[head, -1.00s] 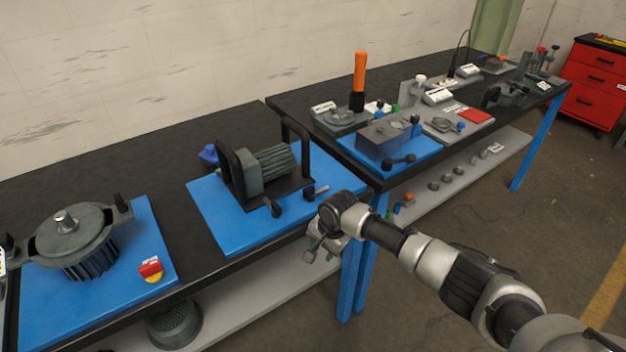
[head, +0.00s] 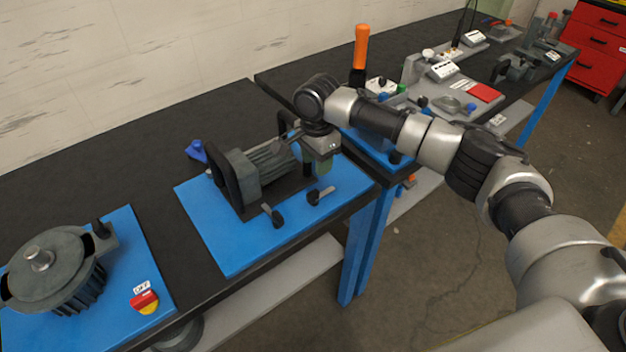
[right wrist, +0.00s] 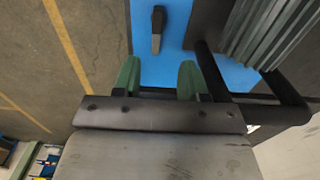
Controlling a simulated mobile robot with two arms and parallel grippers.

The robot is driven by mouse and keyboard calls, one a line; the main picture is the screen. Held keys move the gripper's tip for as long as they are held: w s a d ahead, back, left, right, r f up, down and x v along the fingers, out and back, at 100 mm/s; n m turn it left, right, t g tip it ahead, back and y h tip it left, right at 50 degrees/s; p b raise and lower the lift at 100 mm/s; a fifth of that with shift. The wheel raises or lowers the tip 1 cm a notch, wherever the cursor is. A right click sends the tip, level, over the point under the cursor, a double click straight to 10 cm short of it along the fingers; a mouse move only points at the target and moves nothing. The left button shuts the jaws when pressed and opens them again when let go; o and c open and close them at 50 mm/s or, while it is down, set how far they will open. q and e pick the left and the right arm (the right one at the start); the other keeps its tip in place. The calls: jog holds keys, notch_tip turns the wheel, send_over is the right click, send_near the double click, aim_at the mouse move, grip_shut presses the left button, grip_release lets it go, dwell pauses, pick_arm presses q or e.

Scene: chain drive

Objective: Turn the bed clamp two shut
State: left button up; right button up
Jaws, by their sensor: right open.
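Two small clamp levers with black knobs sit on the blue bed plate (head: 225,247) in front of the finned motor (head: 265,167). One is the left lever (head: 272,215); the other is the right lever (head: 319,195). No label shows which is bed clamp two. My right gripper (head: 323,168) is above the plate's right part, just behind the right lever. In the right wrist view the gripper's green fingers (right wrist: 159,78) are apart and empty, with one grey lever (right wrist: 156,42) beyond the gap, not touched. My left gripper is out of view.
A black handle frame (head: 222,180) stands at the motor's left end; another black bar (right wrist: 225,80) is close beside the right finger in the wrist view. A blue knob piece (head: 197,150) lies behind. A round pot (head: 50,265) stands on the left plate.

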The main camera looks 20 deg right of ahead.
send_over(317, 190)
jog(key=f, duration=0.4)
jog(key=shift+s+f+p, duration=0.2)
jog(key=shift+s+p, duration=0.05)
jog(key=shift+p, duration=0.1)
jog(key=f, duration=0.3)
jog(key=shift+w, duration=0.2)
jog(key=shift+f, duration=1.2)
jog(key=shift+c, duration=0.7)
pick_arm(q)
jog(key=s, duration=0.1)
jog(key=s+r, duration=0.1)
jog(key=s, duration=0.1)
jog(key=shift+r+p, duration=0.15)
jog(key=shift+p, duration=0.15)
pick_arm(e)
grip_shut()
